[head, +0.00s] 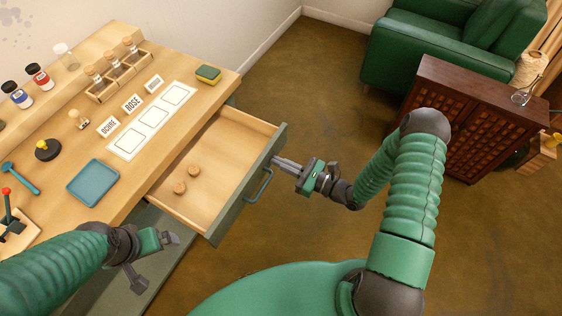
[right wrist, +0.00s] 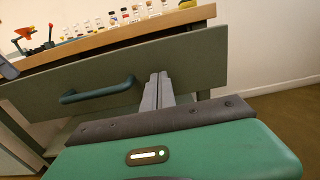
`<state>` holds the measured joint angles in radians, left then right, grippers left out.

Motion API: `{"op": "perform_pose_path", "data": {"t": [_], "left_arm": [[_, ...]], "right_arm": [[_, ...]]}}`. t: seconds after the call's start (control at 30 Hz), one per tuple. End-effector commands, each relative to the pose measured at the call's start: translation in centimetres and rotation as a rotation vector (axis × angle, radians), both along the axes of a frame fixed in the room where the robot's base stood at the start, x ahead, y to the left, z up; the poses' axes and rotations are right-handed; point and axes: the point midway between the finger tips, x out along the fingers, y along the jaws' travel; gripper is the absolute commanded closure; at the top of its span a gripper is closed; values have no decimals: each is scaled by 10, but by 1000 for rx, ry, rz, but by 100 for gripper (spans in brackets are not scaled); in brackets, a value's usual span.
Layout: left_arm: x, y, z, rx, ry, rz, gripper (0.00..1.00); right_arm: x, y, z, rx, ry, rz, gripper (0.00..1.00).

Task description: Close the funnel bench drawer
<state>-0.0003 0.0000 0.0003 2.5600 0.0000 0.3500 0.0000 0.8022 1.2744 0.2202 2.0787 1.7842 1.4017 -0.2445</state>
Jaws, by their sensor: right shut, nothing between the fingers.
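The funnel bench drawer (head: 205,205) stands pulled out from the bench (head: 160,65) in the head view. Its grey-green front has a teal handle (head: 260,186), which also shows in the right wrist view (right wrist: 97,90). Two small corks (head: 180,188) lie inside. My right gripper (head: 276,161) is shut and empty, its tips at or very near the drawer front, beside the handle toward the far end. Whether they touch cannot be told. My left gripper (head: 155,262) is near the drawer's near corner, and its fingers appear spread apart.
On the bench top are a teal tray (head: 93,183), a white card strip (head: 151,121), a vial rack (head: 118,75) and a sponge (head: 208,74). A dark wooden cabinet (head: 455,110) and a green armchair (head: 455,45) stand at the right. The floor between is clear.

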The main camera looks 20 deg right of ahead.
Motion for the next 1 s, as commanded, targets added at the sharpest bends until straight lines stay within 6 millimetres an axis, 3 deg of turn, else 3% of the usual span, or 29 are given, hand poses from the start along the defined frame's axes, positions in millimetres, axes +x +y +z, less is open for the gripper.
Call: {"op": "perform_pose_path", "data": {"t": [0.37, 0.57, 0.77, 1.0], "left_arm": [[0, 0, 0, 0, 0, 1, 0], [0, 0, 1, 0, 0, 0, 0], [0, 0, 1, 0, 0, 1, 0], [0, 0, 1, 0, 0, 1, 0]], "right_arm": [[1, -3, -1, 5, 0, -1, 100], [10, 5, -1, 4, -1, 1, 100], [36, 28, 0, 4, -2, 3, 100], [86, 66, -1, 6, -1, 3, 100]]}}
